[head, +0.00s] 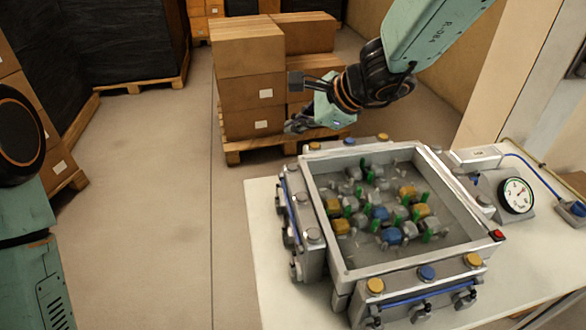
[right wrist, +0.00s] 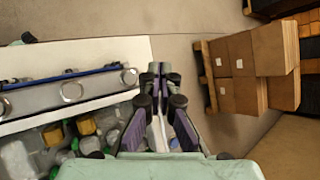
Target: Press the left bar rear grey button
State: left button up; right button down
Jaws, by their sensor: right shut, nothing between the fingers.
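The left bar (head: 303,215) runs along the left side of the grey tray. Its rear grey button (head: 292,167) is a round cap at the far end, and it also shows in the right wrist view (right wrist: 130,76). A nearer grey button (head: 313,235) is on the same bar. My right gripper (head: 297,126) is shut and empty, above and behind the bar's rear end, apart from the button. In the right wrist view its fingertips (right wrist: 156,72) show just right of the rear button. My left gripper is out of view.
The grey tray (head: 328,240) holds several yellow, blue, grey and green pieces. A front bar (head: 400,303) and rear bar carry yellow and blue buttons. A gauge (head: 516,195) stands at the right of the white table (head: 265,230).

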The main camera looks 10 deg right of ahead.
jog(key=b, duration=0.3)
send_over(295, 167)
notch_tip(295, 167, down, 5)
jog(key=shift+s, duration=0.15)
jog(key=shift+s+f+b, duration=0.1)
jog(key=shift+f+b, duration=0.55)
jog(key=shift+b, duration=0.15)
jog(key=shift+f+b, duration=0.3)
jog(key=shift+w+f, duration=0.25)
jog(key=shift+s+r, duration=0.1)
jog(key=shift+s+r, duration=0.1)
jog(key=shift+s, duration=0.05)
jog(key=shift+w, duration=0.2)
jog(key=shift+s, duration=0.15)
